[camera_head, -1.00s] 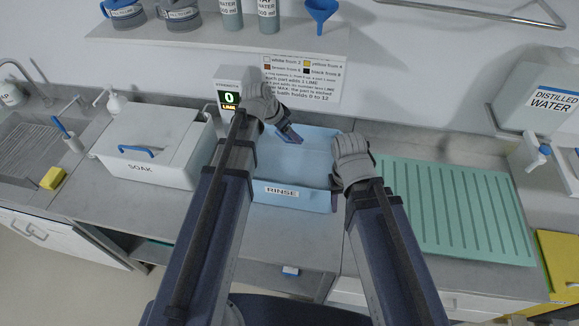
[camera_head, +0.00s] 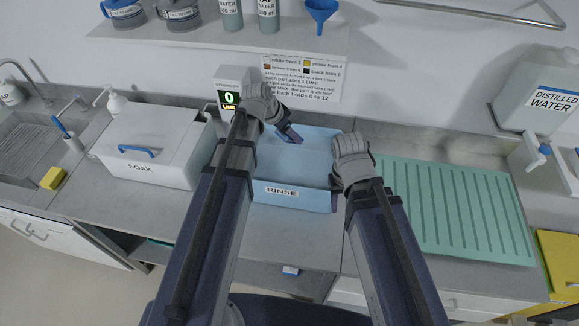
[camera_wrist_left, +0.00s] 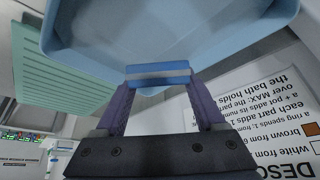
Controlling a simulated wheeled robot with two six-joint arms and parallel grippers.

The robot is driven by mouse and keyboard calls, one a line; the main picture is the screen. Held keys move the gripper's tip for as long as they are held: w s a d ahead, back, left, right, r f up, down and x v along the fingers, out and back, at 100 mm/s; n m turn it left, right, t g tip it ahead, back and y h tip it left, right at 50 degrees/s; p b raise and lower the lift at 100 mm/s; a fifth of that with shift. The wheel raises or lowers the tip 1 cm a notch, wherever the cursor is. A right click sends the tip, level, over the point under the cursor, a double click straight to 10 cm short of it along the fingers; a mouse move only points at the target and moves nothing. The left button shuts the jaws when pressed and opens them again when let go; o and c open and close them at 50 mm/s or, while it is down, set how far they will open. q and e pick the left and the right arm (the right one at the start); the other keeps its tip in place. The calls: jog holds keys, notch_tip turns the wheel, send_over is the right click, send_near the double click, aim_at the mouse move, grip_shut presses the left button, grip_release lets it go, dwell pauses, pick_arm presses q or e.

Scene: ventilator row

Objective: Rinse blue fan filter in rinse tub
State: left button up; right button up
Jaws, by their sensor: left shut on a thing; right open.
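The rinse tub (camera_head: 330,150) is a light blue open basin labelled RINSE, on the counter in the middle. My left gripper (camera_head: 294,137) is over the tub's far left part. In the left wrist view my left gripper (camera_wrist_left: 160,92) is shut on a small blue piece with a grey stripe (camera_wrist_left: 158,73), seen edge-on, likely the blue fan filter. Behind it is the tub (camera_wrist_left: 160,35); I cannot tell whether the piece touches it. In the head view the piece is mostly hidden by the fingers. My right gripper (camera_head: 334,198) is open and empty at the tub's right front corner.
A white SOAK box (camera_head: 170,160) with a closed lid stands left of the tub. A green ribbed mat (camera_head: 455,210) lies to the right. A display (camera_head: 229,98) behind the tub reads 0 LIME. A DISTILLED WATER canister (camera_head: 535,95) stands back right.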

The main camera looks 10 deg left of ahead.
dwell(0.5)
pick_arm(q)
notch_tip(320, 180, up, 4)
jog(key=p, duration=0.4)
jog(key=shift+r, duration=0.1)
dwell(0.4)
notch_tip(320, 180, down, 14)
jog(key=b, duration=1.4)
